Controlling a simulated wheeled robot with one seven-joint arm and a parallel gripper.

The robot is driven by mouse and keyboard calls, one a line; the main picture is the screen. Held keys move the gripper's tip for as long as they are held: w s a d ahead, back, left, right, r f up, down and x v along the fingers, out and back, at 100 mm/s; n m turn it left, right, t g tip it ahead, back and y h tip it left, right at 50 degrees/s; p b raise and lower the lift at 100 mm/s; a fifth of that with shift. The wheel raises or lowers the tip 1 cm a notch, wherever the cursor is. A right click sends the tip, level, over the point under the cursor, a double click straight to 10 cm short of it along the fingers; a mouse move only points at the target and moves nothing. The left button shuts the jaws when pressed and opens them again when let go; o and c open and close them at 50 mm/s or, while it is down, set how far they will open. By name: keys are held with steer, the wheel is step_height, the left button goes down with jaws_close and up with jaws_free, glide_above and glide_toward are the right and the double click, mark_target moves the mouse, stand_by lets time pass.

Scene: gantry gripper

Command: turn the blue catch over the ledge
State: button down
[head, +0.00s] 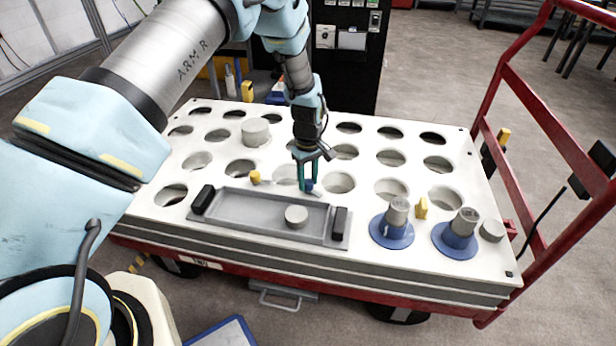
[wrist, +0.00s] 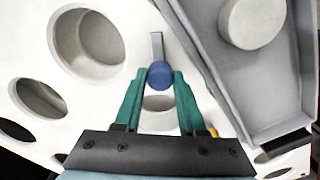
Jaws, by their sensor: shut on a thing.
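The blue catch (wrist: 160,75) is a round blue knob with a flat grey bar. It sits on the white tabletop behind the grey tray and also shows in the head view (head: 308,184). My gripper (head: 306,184) points down over it, with its two green fingers (wrist: 159,80) shut on the knob from both sides. The bar points away from my gripper in the wrist view, beside the tray's rim and seemingly not over it. The fingers partly hide the knob in the head view.
The tray holds a grey disc (head: 296,216) and has black handles (head: 340,224) at both ends. A yellow knob (head: 255,177) stands near its back left edge. Round holes fill the tabletop.

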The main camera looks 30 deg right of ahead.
mark_target(308, 181)
steer(key=m+p, duration=0.1)
steer(key=m, duration=0.5)
steer(key=m+p, duration=0.1)
steer(key=m, duration=0.4)
steer(key=shift+m, duration=0.5)
steer(key=c, duration=0.5)
jaws_free()
step_height(308, 181, up, 11)
steer(key=shift+p, duration=0.35)
stand_by(0.4)
